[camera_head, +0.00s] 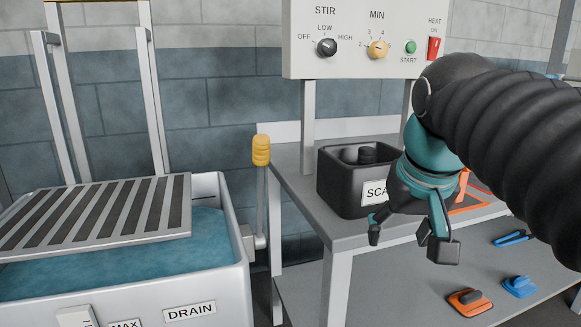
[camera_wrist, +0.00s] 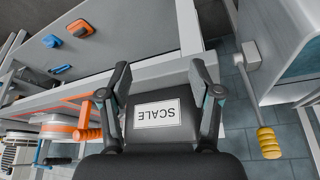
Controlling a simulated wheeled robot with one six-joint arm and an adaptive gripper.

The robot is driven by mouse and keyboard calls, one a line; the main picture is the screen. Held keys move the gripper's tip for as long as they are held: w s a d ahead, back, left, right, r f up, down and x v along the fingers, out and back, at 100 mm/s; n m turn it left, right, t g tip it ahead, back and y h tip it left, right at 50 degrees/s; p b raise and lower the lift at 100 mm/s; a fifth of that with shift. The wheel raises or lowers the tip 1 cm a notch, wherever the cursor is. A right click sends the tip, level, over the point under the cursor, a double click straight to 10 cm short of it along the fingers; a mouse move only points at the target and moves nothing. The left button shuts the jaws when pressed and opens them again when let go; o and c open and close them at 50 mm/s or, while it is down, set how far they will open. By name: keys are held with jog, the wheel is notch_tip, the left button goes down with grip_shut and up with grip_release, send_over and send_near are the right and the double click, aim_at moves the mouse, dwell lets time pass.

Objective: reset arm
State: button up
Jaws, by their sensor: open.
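My gripper (camera_head: 412,232) is black and teal and hangs in front of the grey table's edge in the head view. Its fingers are spread apart with nothing between them. In the wrist view my gripper (camera_wrist: 160,90) is also open, and a black bin labelled SCALE (camera_wrist: 158,114) shows beyond and between its fingers. In the head view this black bin (camera_head: 345,185) stands on the grey table (camera_head: 300,200), and my gripper partly covers its label. My arm reaches in from the right side.
A white tank (camera_head: 235,260) of blue water with a slatted rack (camera_head: 100,215) stands at left. A yellow-handled lever (camera_head: 261,151) rises beside it. A control panel (camera_head: 350,15) is above the table. Orange (camera_head: 470,301) and blue (camera_head: 519,286) items lie on the lower shelf.

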jog(key=s+f, duration=0.4)
jog(key=f, duration=0.5)
jog(key=s+f, duration=0.4)
jog(key=f, duration=0.6)
jog(key=shift+s+n+t, duration=0.15)
jog(key=shift+n+t, duration=0.25)
